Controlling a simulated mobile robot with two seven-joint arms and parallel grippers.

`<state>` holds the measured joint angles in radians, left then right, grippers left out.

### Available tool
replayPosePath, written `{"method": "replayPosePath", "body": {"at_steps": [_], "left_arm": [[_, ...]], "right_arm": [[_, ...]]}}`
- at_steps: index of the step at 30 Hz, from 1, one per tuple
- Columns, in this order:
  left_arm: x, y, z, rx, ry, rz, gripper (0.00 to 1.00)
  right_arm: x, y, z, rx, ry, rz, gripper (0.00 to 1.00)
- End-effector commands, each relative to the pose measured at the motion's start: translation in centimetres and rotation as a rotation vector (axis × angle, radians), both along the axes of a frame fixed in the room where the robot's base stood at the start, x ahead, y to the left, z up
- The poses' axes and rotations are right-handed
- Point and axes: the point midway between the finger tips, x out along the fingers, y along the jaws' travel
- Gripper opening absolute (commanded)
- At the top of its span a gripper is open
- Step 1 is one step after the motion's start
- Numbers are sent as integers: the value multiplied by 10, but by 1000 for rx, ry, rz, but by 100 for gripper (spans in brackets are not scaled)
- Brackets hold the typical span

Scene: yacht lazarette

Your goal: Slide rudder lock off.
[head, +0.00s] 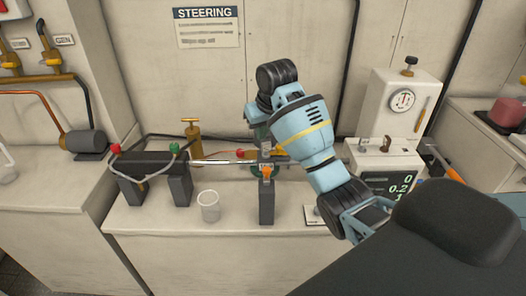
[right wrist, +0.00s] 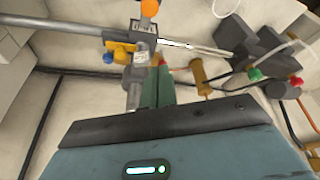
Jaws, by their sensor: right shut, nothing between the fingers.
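A grey post (head: 266,205) stands on the counter with an orange knob (head: 267,171) near its top. A bright metal rod (head: 222,162) runs to it from the left. Small labelled grey blocks (head: 265,148) sit at the rod's right end; I cannot tell for sure which piece is the rudder lock. In the right wrist view a labelled block (right wrist: 141,57) has a yellow and blue fitting (right wrist: 119,52) beside it, and the orange knob (right wrist: 149,8) shows above. My right gripper (head: 262,142) is shut and empty, close behind these blocks, its tips partly hidden. My left gripper is out of view.
A white cup (head: 208,206) stands left of the post. A black-topped stand (head: 155,165) with red and green knobs and a brass pump (head: 193,140) are farther left. A meter box (head: 385,165) stands right. The counter's front has bare room.

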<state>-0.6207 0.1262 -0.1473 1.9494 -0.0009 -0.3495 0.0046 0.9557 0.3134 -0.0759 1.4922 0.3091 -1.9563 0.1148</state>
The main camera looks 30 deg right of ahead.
Motion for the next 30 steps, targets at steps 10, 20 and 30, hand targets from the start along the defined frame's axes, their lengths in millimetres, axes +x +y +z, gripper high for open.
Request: {"method": "replayPosePath", "body": {"at_steps": [10, 20, 30], "left_arm": [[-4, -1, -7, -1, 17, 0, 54], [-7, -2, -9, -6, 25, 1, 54], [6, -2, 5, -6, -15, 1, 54]], "right_arm": [[17, -1, -55, 1, 10, 0, 0], [23, -1, -92, -1, -1, 2, 0], [-3, 0, -95, 0, -3, 0, 0]]}}
